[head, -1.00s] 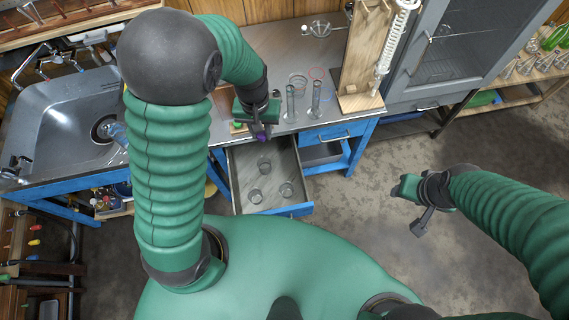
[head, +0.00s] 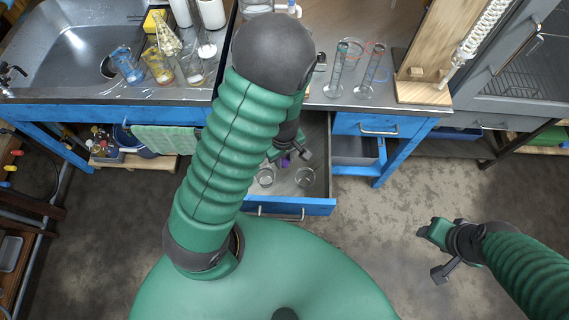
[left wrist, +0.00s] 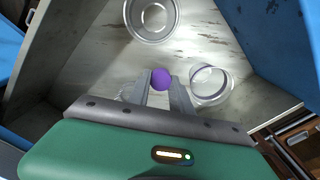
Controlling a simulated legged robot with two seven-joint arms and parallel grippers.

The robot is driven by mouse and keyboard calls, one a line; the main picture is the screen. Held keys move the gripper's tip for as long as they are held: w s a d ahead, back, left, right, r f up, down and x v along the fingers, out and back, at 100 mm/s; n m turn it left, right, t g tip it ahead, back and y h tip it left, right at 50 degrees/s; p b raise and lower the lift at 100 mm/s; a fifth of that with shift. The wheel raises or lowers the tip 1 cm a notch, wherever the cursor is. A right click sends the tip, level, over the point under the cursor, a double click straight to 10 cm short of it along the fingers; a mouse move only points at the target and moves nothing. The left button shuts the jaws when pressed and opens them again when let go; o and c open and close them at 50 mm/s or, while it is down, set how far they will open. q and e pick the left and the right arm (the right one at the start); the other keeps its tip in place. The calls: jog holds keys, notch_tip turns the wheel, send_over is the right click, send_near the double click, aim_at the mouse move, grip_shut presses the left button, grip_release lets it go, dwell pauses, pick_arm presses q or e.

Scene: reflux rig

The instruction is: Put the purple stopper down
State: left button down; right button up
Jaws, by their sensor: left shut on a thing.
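The purple stopper (left wrist: 161,79) is held between the fingertips of my left gripper (left wrist: 162,84) in the left wrist view. In the head view only a bit of the stopper (head: 285,161) shows beside the left gripper (head: 290,157), partly hidden by my arm. The left gripper is shut on it, over the open drawer (head: 318,165). Whether the stopper touches the drawer floor I cannot tell. My right gripper (head: 438,252) hangs over the bare floor at the right, away from the stopper; its jaw opening is unclear.
Glass beakers stand in the drawer, one on the right of the stopper (left wrist: 210,83) and one beyond it (left wrist: 151,18). Glass cylinders (head: 337,75) and a wooden stand (head: 424,90) are on the bench above. A sink (head: 75,50) is at the left.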

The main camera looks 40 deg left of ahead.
pick_arm(q)
jog(key=shift+a+f, duration=0.2)
jog(key=shift+f, duration=0.85)
jog(key=shift+r, duration=0.1)
jog(key=shift+d, duration=0.25)
jog(key=c, duration=1.5)
grip_release()
jog(key=shift+o, duration=0.2)
jog(key=shift+a, duration=0.1)
